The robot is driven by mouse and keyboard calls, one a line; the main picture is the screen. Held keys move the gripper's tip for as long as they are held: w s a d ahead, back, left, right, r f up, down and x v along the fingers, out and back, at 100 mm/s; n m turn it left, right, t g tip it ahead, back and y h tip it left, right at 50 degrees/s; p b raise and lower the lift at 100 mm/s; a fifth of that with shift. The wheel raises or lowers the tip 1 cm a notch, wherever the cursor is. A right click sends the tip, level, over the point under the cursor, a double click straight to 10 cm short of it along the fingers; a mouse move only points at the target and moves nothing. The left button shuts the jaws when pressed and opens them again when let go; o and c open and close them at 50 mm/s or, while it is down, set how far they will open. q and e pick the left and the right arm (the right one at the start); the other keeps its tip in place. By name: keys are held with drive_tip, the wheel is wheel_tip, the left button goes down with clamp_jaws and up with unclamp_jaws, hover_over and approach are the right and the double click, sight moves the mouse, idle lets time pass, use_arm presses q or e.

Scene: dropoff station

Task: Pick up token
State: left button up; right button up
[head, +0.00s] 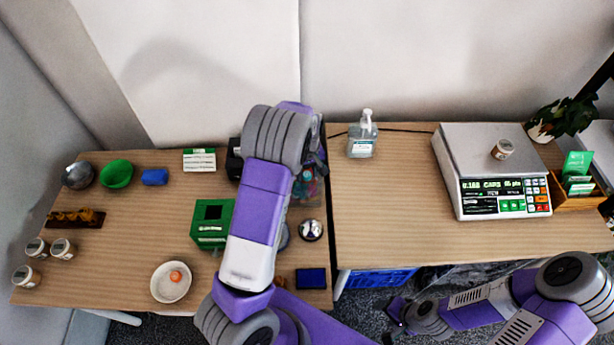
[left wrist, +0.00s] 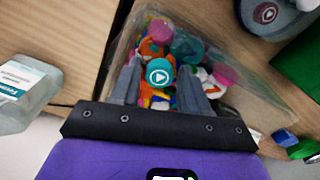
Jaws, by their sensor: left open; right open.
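A round teal token with a white play symbol (left wrist: 160,72) lies on top of a pile of colourful pieces in a clear bin (left wrist: 262,92). My left gripper (left wrist: 159,82) is open above the pile, with its two grey fingers on either side of the token. I cannot tell whether they touch it. In the head view my left arm hides most of the clear bin (head: 312,190) and the token. My right gripper (head: 396,319) is open and low at the front, away from the bin.
A green box (head: 211,231) and a silver bell (head: 311,230) stand near the bin. A sanitizer bottle (head: 362,139) is to its right, with a scale (head: 480,155) further right. A white bowl (head: 171,282) sits at front left. The right table's middle is clear.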

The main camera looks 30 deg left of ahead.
sight(307, 175)
use_arm(q)
drive_tip(key=c, duration=0.8)
drive_tip(key=shift+r, duration=0.1)
wheel_tip(307, 175, up, 10)
drive_tip(key=shift+p, duration=1.05)
